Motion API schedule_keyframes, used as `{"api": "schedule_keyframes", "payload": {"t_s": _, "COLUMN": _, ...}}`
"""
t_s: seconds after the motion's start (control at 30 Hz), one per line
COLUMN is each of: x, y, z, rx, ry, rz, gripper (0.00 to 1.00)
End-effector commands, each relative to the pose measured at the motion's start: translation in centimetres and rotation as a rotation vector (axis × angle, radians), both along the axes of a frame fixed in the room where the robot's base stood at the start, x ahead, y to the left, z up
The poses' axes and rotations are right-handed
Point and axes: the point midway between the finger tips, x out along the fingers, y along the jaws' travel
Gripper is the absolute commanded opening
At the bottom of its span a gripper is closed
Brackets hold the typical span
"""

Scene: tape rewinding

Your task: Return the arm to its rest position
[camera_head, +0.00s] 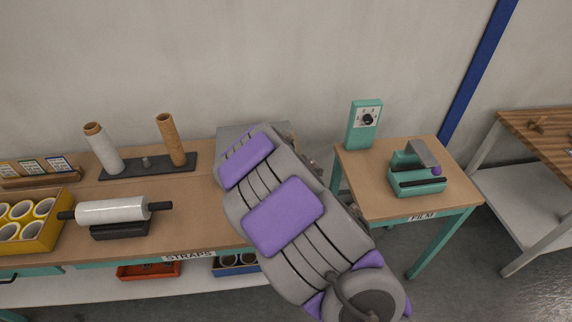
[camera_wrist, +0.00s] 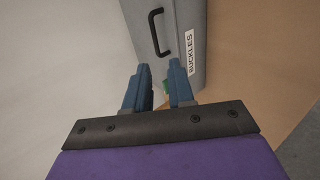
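My arm (camera_head: 285,215), grey with purple pads, reaches forward over the right end of the straps bench. It hides my gripper in the head view. In the wrist view my gripper (camera_wrist: 160,70) shows two blue fingers with a gap between them and nothing held. The fingers point toward a grey box (camera_wrist: 188,15) with a dark handle and a BUCKLES label. I cannot tell how far the tips are from the box. A small green thing (camera_wrist: 166,88) shows between the fingers, partly hidden.
The straps bench (camera_head: 200,215) holds a rack with two upright rolls (camera_head: 102,148), a horizontal film roll (camera_head: 110,211) and a yellow crate (camera_head: 45,237). To the right, the film table (camera_head: 385,205) carries a green device (camera_head: 415,180) and a green dial box (camera_head: 363,124).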

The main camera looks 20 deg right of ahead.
Motion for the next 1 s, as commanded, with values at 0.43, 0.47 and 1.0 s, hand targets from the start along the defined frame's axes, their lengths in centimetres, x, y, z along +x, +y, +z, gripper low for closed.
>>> {"api": "schedule_keyframes", "payload": {"t_s": 0.43, "x": -0.1, "y": -0.4, "z": 0.1, "rx": 0.006, "ry": 0.000, "rz": -0.008, "gripper": 0.23}}
{"api": "schedule_keyframes", "payload": {"t_s": 0.47, "x": -0.2, "y": -0.5, "z": 0.3, "rx": 0.008, "ry": 0.000, "rz": -0.016, "gripper": 0.23}}
{"api": "schedule_keyframes", "payload": {"t_s": 1.0, "x": -16.3, "y": -3.4, "z": 8.8, "rx": 0.359, "ry": 0.202, "rz": -0.730, "gripper": 0.23}}
